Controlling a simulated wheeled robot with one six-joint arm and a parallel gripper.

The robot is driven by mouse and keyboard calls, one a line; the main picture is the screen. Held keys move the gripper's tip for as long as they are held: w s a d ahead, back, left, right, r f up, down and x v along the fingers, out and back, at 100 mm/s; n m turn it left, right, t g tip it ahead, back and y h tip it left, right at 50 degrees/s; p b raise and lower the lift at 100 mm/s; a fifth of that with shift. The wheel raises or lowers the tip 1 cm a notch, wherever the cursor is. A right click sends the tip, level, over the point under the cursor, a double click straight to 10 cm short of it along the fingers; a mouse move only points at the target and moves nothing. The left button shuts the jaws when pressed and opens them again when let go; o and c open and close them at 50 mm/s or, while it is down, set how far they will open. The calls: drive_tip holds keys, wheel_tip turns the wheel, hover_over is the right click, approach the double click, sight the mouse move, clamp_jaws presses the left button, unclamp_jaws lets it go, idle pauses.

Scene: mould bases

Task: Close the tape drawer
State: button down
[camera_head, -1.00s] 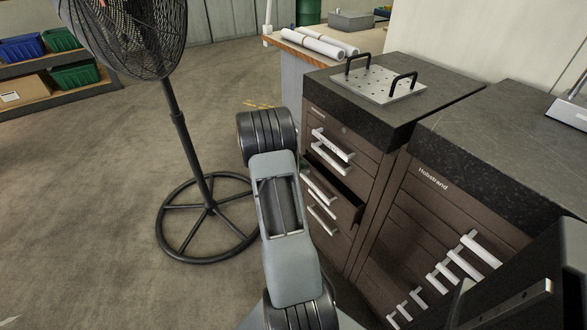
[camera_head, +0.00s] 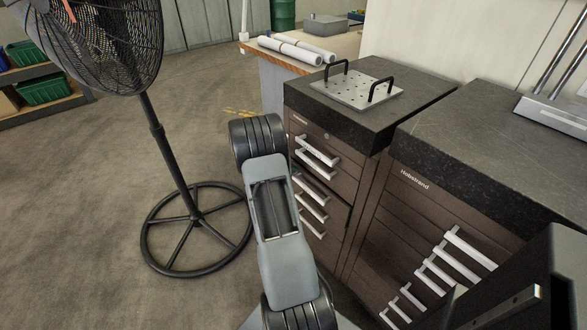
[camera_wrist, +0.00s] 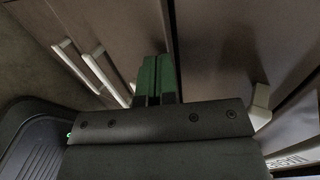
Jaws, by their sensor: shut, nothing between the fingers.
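The left dark-topped cabinet (camera_head: 372,137) has brown drawer fronts with several pale bar handles in the head view. I cannot read which drawer is the tape drawer. My gripper (camera_wrist: 157,66) shows in the wrist view as two green-tipped fingers pressed together, empty, close to a brown front with pale handles (camera_wrist: 103,72) to the left. Whether the fingertips touch the front is unclear. In the head view my arm hides part of the drawers and the gripper is not visible.
A second cabinet (camera_head: 410,204) with several handles stands close on the right. A black pedestal fan (camera_head: 196,217) stands on the floor to the left. A perforated plate with two black handles (camera_head: 356,91) lies on the left cabinet. Floor between fan and shelves is clear.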

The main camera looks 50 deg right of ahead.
drive_tip(key=w+a+f+p+v, duration=0.1)
drive_tip(key=f+p+v, duration=0.15)
drive_tip(key=v, duration=1.05)
wheel_tip(320, 180, down, 10)
drive_tip(key=w+m+h+b, duration=0.2)
drive_tip(key=m+b, duration=0.1)
drive_tip(key=b, duration=1.1)
wheel_tip(320, 180, up, 5)
drive_tip(key=m+g+h+b, duration=0.2)
drive_tip(key=m+h+b, duration=0.2)
drive_tip(key=m, duration=1.1)
drive_tip(key=b+x, duration=0.4)
drive_tip(key=x, duration=0.9)
drive_tip(key=shift+w+d+f, duration=0.15)
drive_tip(key=shift+d+f, duration=0.1)
drive_tip(key=shift+d, duration=0.05)
